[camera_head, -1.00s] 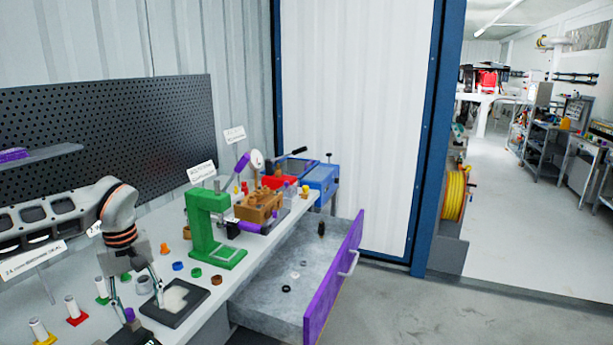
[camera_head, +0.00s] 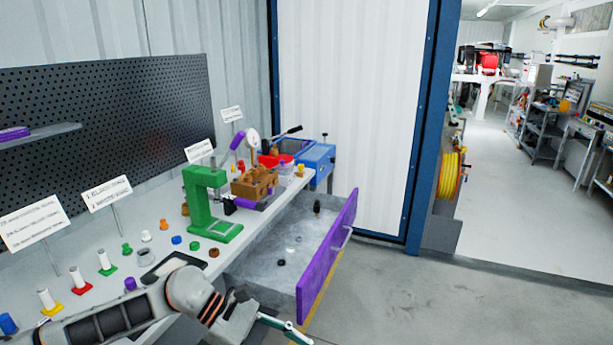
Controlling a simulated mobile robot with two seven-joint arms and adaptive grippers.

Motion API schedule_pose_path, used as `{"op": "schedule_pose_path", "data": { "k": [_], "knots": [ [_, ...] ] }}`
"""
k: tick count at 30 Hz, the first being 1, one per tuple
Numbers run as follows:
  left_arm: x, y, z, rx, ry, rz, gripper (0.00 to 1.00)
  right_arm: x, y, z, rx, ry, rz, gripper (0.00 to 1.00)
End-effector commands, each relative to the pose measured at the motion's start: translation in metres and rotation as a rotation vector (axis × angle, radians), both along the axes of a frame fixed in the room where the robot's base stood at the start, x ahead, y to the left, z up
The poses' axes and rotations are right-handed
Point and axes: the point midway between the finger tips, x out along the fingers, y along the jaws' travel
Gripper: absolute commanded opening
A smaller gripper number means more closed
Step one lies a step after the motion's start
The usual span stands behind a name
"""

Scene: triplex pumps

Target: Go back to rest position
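My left arm comes in from the left along the bottom of the head view, in front of the workbench (camera_head: 150,232). My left gripper (camera_head: 296,335) is at the bottom edge, pointing right, in front of the open drawer. Only part of its fingers shows, so I cannot tell whether it is open or shut. I see nothing held in it. My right gripper is not in view.
The purple-fronted drawer (camera_head: 328,254) stands open, with a few small parts inside. A green press (camera_head: 205,205) and a brown block fixture (camera_head: 254,183) stand on the bench. The dark pad (camera_head: 160,265) is partly hidden by my arm. Floor (camera_head: 400,300) to the right is clear.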

Motion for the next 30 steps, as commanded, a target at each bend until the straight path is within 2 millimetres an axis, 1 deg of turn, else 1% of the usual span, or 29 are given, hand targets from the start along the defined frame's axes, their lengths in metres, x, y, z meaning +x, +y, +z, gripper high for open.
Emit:
{"op": "schedule_pose_path", "data": {
  "k": [1,3,6,8,9,11,12,14,17,18,20,21,23,24,26,27,28,29,30],
  "knots": [
    [-0.013,-0.024,0.005,-0.090,0.099,0.058,0.47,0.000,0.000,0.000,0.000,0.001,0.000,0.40],
    [-0.021,-0.048,0.018,-0.206,0.239,0.152,0.47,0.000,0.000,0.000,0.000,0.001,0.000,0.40],
    [-0.025,-0.072,0.038,-0.364,0.463,0.292,0.47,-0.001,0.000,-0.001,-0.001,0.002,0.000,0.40],
    [-0.023,-0.079,0.047,-0.456,0.608,0.377,0.47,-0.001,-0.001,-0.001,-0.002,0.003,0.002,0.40],
    [-0.020,-0.081,0.053,-0.515,0.706,0.434,0.47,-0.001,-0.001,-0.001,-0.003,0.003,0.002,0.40],
    [-0.014,-0.081,0.058,-0.603,0.860,0.521,0.47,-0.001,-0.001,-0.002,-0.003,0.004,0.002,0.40],
    [-0.009,-0.078,0.060,-0.660,0.966,0.579,0.47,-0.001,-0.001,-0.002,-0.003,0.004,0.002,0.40],
    [-0.001,-0.070,0.059,-0.742,1.129,0.666,0.47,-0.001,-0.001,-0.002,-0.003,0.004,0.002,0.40],
    [0.014,-0.047,0.047,-0.880,1.405,0.811,0.47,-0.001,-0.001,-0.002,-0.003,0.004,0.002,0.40],
    [0.019,-0.036,0.037,-0.934,1.518,0.871,0.47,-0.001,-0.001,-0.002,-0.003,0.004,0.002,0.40],
    [0.024,-0.016,0.020,-1.016,1.688,0.957,0.47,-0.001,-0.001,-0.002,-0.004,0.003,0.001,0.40],
    [0.025,-0.002,0.005,-1.072,1.803,1.015,0.47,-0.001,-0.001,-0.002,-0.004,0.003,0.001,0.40],
    [0.024,0.021,-0.020,-1.157,1.971,1.100,0.47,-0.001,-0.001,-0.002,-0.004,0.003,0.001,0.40],
    [0.020,0.037,-0.039,-1.215,2.085,1.158,0.47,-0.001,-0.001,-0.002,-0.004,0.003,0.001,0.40],
    [0.011,0.062,-0.069,-1.308,2.251,1.242,0.47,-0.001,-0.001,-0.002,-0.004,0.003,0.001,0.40],
    [0.002,0.078,-0.090,-1.371,2.359,1.296,0.47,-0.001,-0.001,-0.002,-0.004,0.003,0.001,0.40],
    [-0.006,0.090,-0.105,-1.418,2.434,1.334,0.47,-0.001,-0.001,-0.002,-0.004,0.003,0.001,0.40],
    [-0.015,0.101,-0.121,1.403,-2.399,-1.315,0.47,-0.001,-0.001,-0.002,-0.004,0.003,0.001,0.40],
    [-0.029,0.115,-0.140,1.357,-2.304,-1.260,0.47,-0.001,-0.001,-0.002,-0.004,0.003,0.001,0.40]
  ]
}}
